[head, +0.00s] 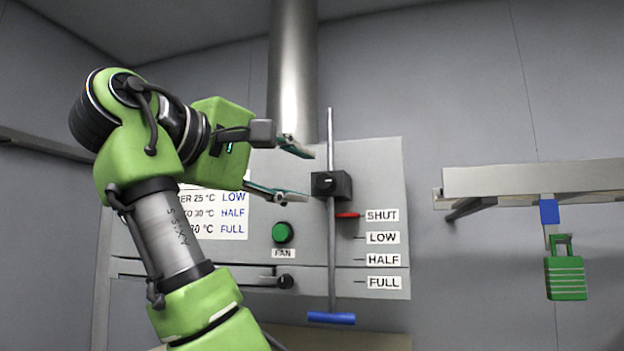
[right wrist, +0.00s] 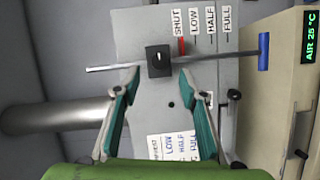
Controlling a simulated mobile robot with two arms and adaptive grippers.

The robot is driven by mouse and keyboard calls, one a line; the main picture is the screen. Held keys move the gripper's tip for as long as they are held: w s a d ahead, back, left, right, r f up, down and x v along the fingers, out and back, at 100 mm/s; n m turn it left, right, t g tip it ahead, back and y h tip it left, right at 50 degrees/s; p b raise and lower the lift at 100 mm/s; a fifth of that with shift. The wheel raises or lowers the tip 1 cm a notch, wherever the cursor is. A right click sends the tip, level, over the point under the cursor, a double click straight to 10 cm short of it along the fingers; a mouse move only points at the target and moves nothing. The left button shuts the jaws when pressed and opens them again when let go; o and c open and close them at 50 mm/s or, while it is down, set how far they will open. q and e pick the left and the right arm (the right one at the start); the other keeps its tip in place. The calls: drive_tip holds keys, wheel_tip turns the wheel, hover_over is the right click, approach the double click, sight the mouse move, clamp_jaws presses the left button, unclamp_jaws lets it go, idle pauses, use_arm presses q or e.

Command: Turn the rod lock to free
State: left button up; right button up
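The rod lock is a black block (head: 340,186) with a small dark knob, fixed on the grey panel around an upright metal rod (head: 331,250). The way its knob points is too small to tell. A red pointer (head: 347,215) on the rod is level with the SHUT label (head: 382,216). The rod ends below in a blue handle (head: 331,318). My right gripper (head: 298,174) is open and empty, just left of the lock. In the right wrist view the lock (right wrist: 159,61) lies just beyond and between the open fingertips (right wrist: 160,78). My left gripper is not in view.
The panel (head: 375,165) bears a green FAN button (head: 283,232), a temperature chart (head: 215,222) and a small dark latch (head: 285,282). A metal duct (head: 293,70) rises behind. At right, a shelf (head: 530,180) has a green padlock (head: 566,278) hanging below it.

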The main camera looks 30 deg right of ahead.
drive_tip(key=v, duration=0.7)
drive_tip(key=shift+a, duration=0.1)
idle(0.4)
